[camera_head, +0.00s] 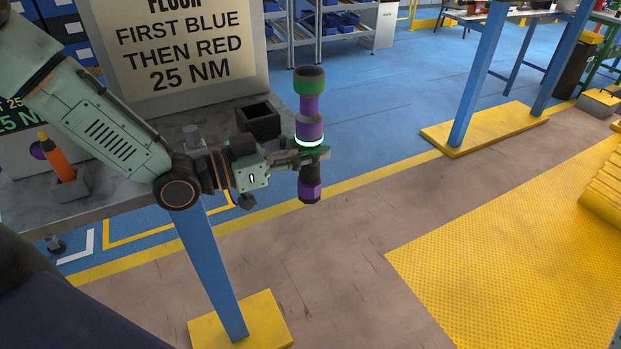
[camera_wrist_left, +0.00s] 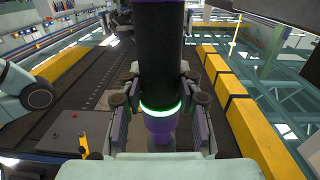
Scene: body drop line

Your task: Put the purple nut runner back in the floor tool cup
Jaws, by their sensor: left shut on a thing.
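The purple nut runner (camera_head: 309,104) stands roughly upright in the air, with a green collar and dark socket on top, a glowing green ring and a purple lower end. My left gripper (camera_head: 312,154) is shut on its dark grip just below the ring. In the left wrist view the nut runner (camera_wrist_left: 160,50) is between my left fingers (camera_wrist_left: 158,112). An empty dark square cup (camera_head: 258,123), apparently the floor tool cup, stands on the grey bench in front of the "FLOOR" sign. The nut runner appears right of it in the picture, clear of it. My right gripper is not in view.
An orange tool (camera_head: 58,155) sits in a grey holder (camera_head: 72,187) on the bench's left. A blue post (camera_head: 210,265) with a yellow foot stands below my arm.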

